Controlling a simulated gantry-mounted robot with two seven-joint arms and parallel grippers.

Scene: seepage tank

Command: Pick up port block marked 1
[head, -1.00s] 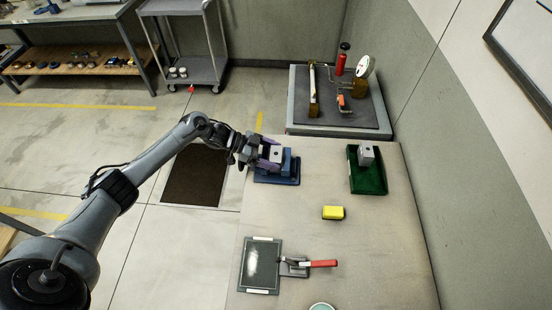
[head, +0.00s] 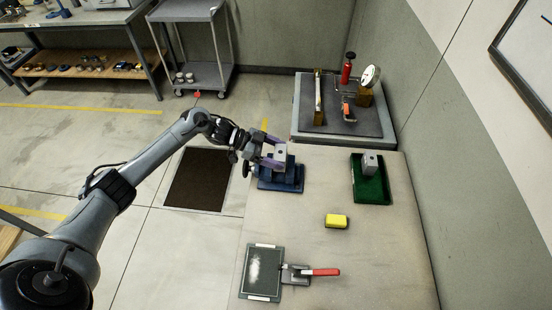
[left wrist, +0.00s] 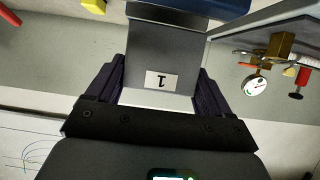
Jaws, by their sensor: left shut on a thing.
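The port block marked 1 (head: 281,152) is a grey metal block. My left gripper (head: 275,153) is shut on it, with its purple-grey fingers on either side. In the left wrist view the block (left wrist: 165,50) fills the space between the fingers, and its label "1" shows upside down. In the head view the block is above a blue fixture (head: 285,182); I cannot tell how big the gap is. My right gripper is not in view.
A second grey block (head: 370,163) sits in a green tray (head: 371,190). A yellow block (head: 336,221), a dark plate (head: 261,272) and a red-handled tool (head: 322,272) lie on the table (head: 375,260). A gauge rig (head: 343,118) stands behind.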

